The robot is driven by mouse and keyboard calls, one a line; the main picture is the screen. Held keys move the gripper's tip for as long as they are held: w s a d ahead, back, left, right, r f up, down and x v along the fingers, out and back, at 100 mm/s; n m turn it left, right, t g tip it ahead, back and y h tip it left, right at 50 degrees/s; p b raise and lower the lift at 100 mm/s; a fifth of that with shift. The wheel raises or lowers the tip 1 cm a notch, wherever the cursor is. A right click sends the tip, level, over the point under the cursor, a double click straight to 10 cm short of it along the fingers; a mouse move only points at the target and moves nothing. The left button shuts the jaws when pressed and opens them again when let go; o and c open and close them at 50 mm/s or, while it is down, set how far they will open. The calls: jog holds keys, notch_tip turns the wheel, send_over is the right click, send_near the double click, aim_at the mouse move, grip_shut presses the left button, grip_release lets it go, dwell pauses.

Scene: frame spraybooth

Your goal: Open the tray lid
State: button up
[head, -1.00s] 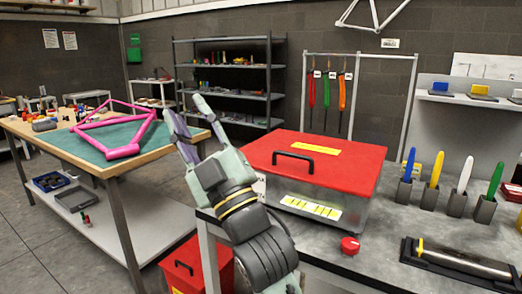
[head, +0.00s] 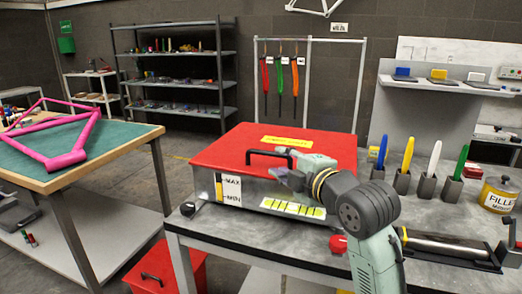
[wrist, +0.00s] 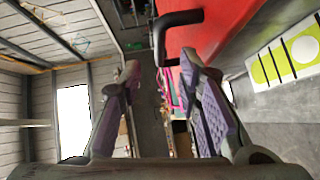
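The tray (head: 230,187) is a silver box on the grey bench. Its red lid (head: 222,152) lies flat and closed on top, with a yellow label. A black handle (head: 257,153) stands on the lid toward its front; it also shows in the wrist view (wrist: 172,22). My gripper (head: 284,177) is at the tray's front, close to the right end of the handle and partly hidden by my own wrist. In the wrist view my gripper (wrist: 162,78) is open and empty. The handle is just beyond the fingertips there; I cannot tell whether they touch.
Coloured tools in grey holders (head: 402,182) and a filler can (head: 497,195) stand farther right. A wooden table (head: 75,162) with a pink frame (head: 62,158) is at the left, across an open aisle.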

aim_at(268, 153)
jog(key=p+x, duration=0.2)
jog(key=x, duration=0.6)
jog(key=shift+w+a, duration=0.15)
jog(key=shift+w, duration=0.05)
jog(key=shift+c, duration=0.5)
grip_shut()
jog(key=shift+r, duration=0.1)
